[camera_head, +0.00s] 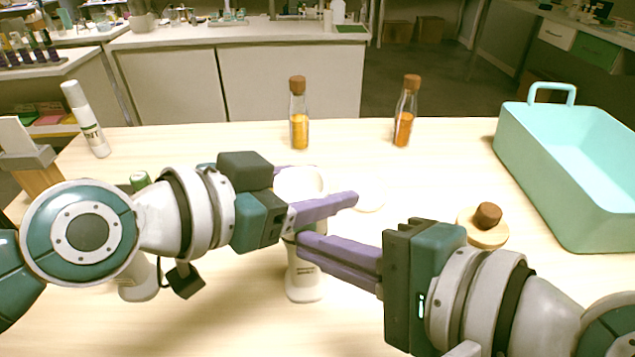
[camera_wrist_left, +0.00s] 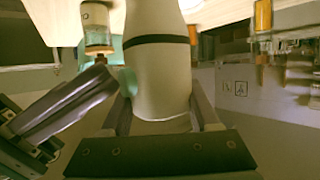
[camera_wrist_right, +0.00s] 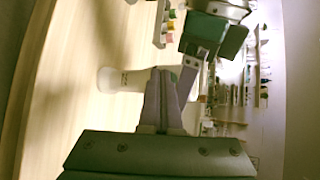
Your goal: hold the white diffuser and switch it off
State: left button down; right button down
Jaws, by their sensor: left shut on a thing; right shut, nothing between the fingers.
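The white diffuser (camera_head: 304,278) stands on the table in the middle of the head view, with small dark print low on its front. My left gripper (camera_head: 328,186) is shut around its upper part, one finger on each side; the left wrist view shows its white body with a dark band (camera_wrist_left: 155,75) between the fingers. My right gripper (camera_head: 303,243) is shut and empty, its fingertips at the diffuser's front, below my left finger. In the right wrist view the closed fingers reach toward the diffuser (camera_wrist_right: 118,80). Whether they touch it, and the switch itself, cannot be made out.
Two corked bottles with orange liquid (camera_head: 299,130) (camera_head: 403,128) stand behind. A white tube (camera_head: 86,125) stands at left. Another white object (camera_head: 138,282) is partly hidden by my left arm.

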jog(key=shift+s, duration=0.1)
dwell(0.3)
jog(key=shift+s, duration=0.35)
pick_arm(q)
jog(key=shift+c, duration=0.3)
grip_release()
pick_arm(e)
jog(key=s, duration=0.6)
jog(key=shift+d, duration=0.25)
